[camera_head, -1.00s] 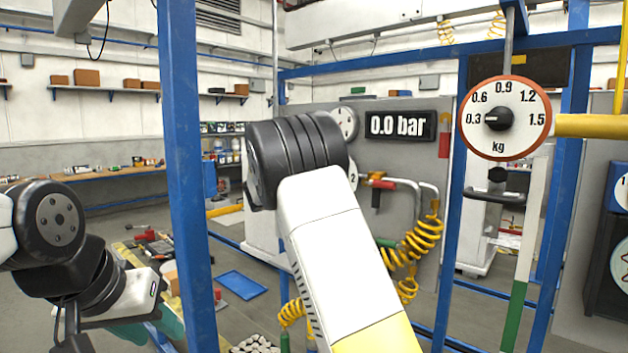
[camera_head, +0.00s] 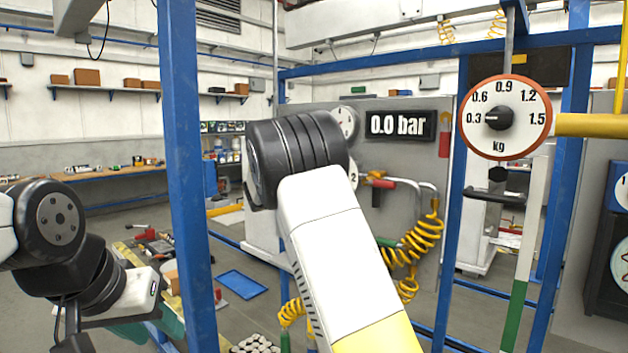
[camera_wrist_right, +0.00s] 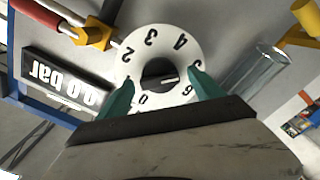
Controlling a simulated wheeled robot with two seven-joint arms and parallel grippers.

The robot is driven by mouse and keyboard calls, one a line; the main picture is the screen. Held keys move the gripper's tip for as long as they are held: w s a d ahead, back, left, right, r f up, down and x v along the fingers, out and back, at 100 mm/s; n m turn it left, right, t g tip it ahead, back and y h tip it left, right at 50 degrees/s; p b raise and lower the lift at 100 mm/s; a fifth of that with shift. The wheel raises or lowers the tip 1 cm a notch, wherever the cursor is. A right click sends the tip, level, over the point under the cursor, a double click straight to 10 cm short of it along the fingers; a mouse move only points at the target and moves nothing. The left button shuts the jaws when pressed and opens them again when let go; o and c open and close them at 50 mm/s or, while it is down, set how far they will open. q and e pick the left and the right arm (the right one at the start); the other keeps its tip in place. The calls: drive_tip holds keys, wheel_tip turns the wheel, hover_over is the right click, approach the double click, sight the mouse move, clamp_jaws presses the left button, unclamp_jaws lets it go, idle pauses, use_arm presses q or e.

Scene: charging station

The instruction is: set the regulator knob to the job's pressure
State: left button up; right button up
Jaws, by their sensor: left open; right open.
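The regulator dial (camera_wrist_right: 163,50) is a white disc with black numerals, upside down in the right wrist view. Its black knob (camera_wrist_right: 158,72) has a pale mark on the picture's right side. My right gripper (camera_wrist_right: 160,76) is open, with one teal finger on each side of the knob; I cannot tell whether they touch it. In the head view the dial's edge with a "2" (camera_head: 353,177) shows beside my right arm, which hides the rest. The display (camera_head: 401,125) reads 0.0 bar. My left gripper (camera_head: 150,329) is open and low at the left, away from the panel.
A round kg dial (camera_head: 504,138) hangs at the right, its black knob pointing to 0.3. Another white gauge (camera_head: 346,122) is partly hidden by my arm. A blue post (camera_head: 186,180) stands between my arms.

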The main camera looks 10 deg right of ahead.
drive_tip(key=v, duration=0.7)
drive_tip(key=shift+s+a, duration=0.2)
drive_tip(key=shift+a, duration=0.15)
drive_tip(key=s+d+f+g+y, duration=0.3)
drive_tip(key=s+d+f+y, duration=0.15)
drive_tip(key=s, duration=0.45)
drive_tip(key=s+d+f+g+y, duration=0.3)
drive_tip(key=s+d+f, duration=0.3)
drive_tip(key=s, duration=0.2)
drive_tip(key=s+a+f+n+y, duration=0.1)
drive_tip(key=s+a+y, duration=0.3)
drive_tip(key=s, duration=0.7)
drive_tip(key=s+a+f+n+t+y, duration=0.1)
drive_tip(key=s+a+y, duration=0.4)
drive_tip(key=s, duration=0.5)
drive_tip(key=shift+s+a, duration=0.4)
drive_tip(key=shift+a, duration=0.85)
